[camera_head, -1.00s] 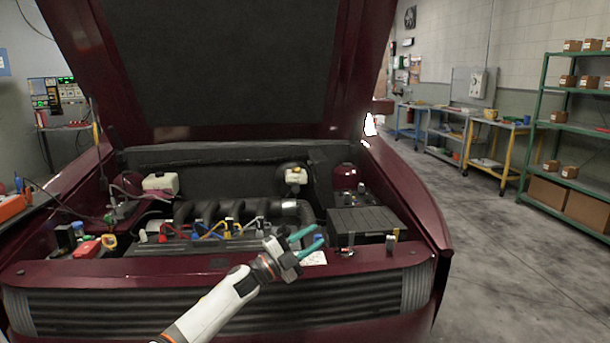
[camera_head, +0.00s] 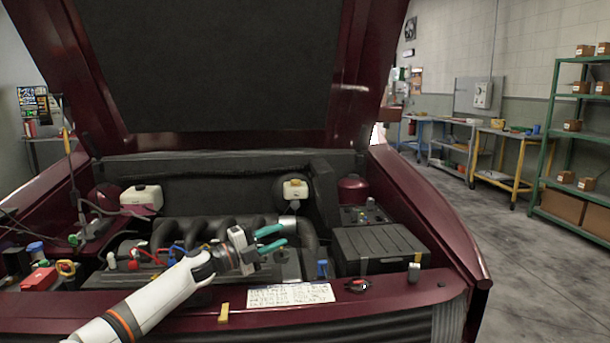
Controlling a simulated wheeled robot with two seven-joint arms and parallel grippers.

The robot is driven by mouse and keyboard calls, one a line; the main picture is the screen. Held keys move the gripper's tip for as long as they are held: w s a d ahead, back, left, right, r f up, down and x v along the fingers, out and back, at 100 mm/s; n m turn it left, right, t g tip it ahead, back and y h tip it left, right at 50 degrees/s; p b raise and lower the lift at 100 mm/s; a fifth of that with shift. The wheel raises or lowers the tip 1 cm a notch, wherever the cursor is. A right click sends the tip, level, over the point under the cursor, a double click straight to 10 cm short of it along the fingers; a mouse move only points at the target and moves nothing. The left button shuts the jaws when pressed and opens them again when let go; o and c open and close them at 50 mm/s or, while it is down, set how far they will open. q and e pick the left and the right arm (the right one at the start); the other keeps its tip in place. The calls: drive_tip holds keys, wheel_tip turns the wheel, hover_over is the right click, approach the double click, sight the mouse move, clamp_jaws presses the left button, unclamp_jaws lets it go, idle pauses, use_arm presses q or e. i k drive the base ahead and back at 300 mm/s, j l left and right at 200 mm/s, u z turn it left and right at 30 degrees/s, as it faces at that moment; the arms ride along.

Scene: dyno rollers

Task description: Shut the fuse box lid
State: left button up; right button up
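A black ribbed box (camera_head: 378,248) sits at the right of the car's engine bay; its top lies flat, and I cannot tell for sure if it is the fuse box. Behind it, beside a dark red canister (camera_head: 353,190), is a small dark panel (camera_head: 365,214) with several little parts on it; no raised lid shows clearly. My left gripper (camera_head: 284,235) is over the middle of the engine, left of the black box and apart from it. Its teal fingers point right with a gap between them, and nothing is held. My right gripper is out of view.
The raised dark red hood (camera_head: 215,65) hangs above the bay. The front edge carries a white label (camera_head: 290,295), a yellow tab (camera_head: 224,312) and a small black-and-red item (camera_head: 357,285). Coloured leads and a red box (camera_head: 39,279) are at left. Floor at right is clear.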

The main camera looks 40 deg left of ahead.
sight(322, 174)
drive_tip(key=i+j, duration=0.25)
drive_tip(key=j, duration=0.15)
drive_tip(key=i+j, duration=0.2)
drive_tip(key=j, duration=0.15)
drive_tip(key=i+j, duration=0.25)
drive_tip(key=j, duration=0.15)
drive_tip(key=i+j, duration=0.25)
drive_tip(key=j, duration=0.1)
